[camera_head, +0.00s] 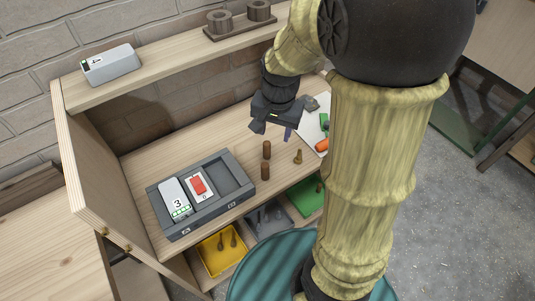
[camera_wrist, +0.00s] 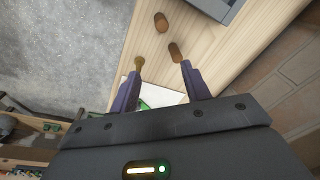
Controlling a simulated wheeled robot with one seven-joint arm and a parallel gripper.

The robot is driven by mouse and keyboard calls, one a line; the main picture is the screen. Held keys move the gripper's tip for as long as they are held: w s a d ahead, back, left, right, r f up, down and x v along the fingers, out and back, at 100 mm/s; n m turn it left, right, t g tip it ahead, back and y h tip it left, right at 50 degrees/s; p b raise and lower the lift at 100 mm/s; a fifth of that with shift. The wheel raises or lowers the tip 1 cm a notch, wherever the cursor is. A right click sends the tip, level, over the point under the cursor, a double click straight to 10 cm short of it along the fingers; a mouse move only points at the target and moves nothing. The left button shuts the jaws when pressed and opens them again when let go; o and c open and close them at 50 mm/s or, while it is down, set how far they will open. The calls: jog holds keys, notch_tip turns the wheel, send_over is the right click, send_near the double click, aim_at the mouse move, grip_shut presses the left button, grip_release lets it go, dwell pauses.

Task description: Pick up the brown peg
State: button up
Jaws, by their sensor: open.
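Two brown pegs stand upright on the wooden worktop, one farther back (camera_head: 266,149) and one nearer the front edge (camera_head: 265,171). In the wrist view they show as one brown peg (camera_wrist: 175,52) just beyond the right fingertip and another (camera_wrist: 161,22) farther off. A tan, knobbed peg (camera_head: 298,157) stands to their right; it also shows near the left fingertip in the wrist view (camera_wrist: 139,66). My gripper (camera_head: 273,133) is open and empty above the worktop, behind the pegs. Its two fingers (camera_wrist: 158,72) are apart, with nothing between them.
A grey tray (camera_head: 238,201) with a white numbered box and a red-switched box lies left of the pegs. A white sheet (camera_head: 309,132) with green and orange items lies right. Yellow (camera_head: 221,264) and green bins sit below the front edge. A shelf (camera_head: 160,78) runs behind.

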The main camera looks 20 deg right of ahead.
aim_at(267, 151)
jog(key=w+m+g+b, duration=0.1)
jog(key=w+m+b, duration=0.1)
jog(key=w+m, duration=0.5)
jog(key=shift+w+a+f, duration=0.15)
jog(key=shift+a+f, duration=0.1)
jog(key=shift+a, duration=0.1)
notch_tip(267, 151, down, 12)
jog(key=shift+f, duration=0.1)
jog(key=shift+d+f, duration=0.15)
jog(key=shift+f, duration=1.15)
jog(key=shift+d+f, duration=0.1)
jog(key=shift+f, duration=1.2)
